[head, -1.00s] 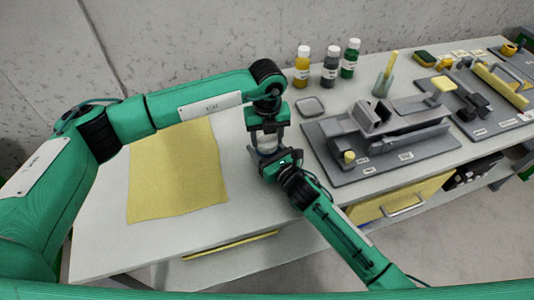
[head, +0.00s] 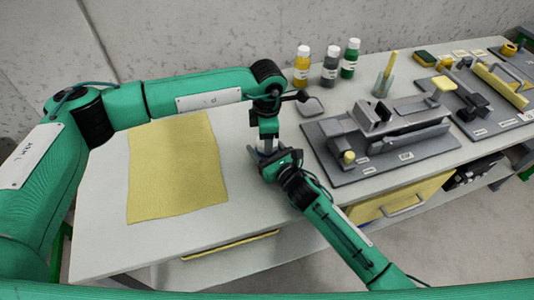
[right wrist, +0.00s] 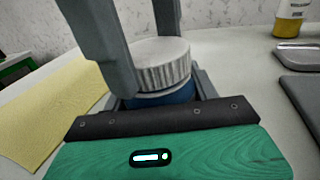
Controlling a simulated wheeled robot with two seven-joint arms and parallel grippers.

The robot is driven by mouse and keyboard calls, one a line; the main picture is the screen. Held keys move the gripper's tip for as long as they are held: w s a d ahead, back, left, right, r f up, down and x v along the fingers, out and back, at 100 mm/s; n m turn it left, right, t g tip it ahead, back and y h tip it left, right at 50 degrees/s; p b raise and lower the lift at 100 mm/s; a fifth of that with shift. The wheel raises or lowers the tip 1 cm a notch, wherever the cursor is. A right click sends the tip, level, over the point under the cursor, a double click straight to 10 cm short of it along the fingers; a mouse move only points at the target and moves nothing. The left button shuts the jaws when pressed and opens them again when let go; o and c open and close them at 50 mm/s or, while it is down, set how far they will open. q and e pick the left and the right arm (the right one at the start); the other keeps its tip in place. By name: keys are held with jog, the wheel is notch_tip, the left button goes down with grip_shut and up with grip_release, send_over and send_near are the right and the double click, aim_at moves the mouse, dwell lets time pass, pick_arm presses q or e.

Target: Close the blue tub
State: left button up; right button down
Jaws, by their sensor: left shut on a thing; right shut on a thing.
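The blue tub (right wrist: 168,97) stands on the bench in the right wrist view, with a light grey ribbed screw lid (right wrist: 160,65) on top. A pale rim shows between lid and blue body; I cannot tell how tight the lid sits. My left gripper (head: 267,137) comes down from above and is shut on the lid; its grey fingers also show in the right wrist view (right wrist: 140,48). My right gripper (head: 270,160) comes in low from the front and is shut on the tub's body. In the head view the grippers mostly hide the tub.
A yellow cloth (head: 175,170) lies left of the grippers. A small grey tray (head: 311,106) and a grey fixture board (head: 350,172) lie to the right. Several paint bottles (head: 330,68) stand behind. The bench front edge is close to my right arm.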

pick_arm(q)
jog(key=m, duration=0.6)
jog(key=shift+m, duration=0.3)
jog(key=o, duration=1.1)
jog(key=shift+r, duration=2.25)
jog(key=shift+c, duration=0.6)
jog(key=shift+r+n, duration=0.3)
jog(key=shift+n, duration=0.9)
jog(key=n, duration=0.2)
jog(key=r+n, duration=0.1)
jog(key=n, duration=0.1)
jog(key=shift+r+n, duration=0.1)
jog(key=shift+n, duration=0.2)
jog(key=n, duration=0.2)
jog(key=r+n, duration=0.1)
jog(key=n, duration=0.3)
jog(key=shift+r+n, duration=0.3)
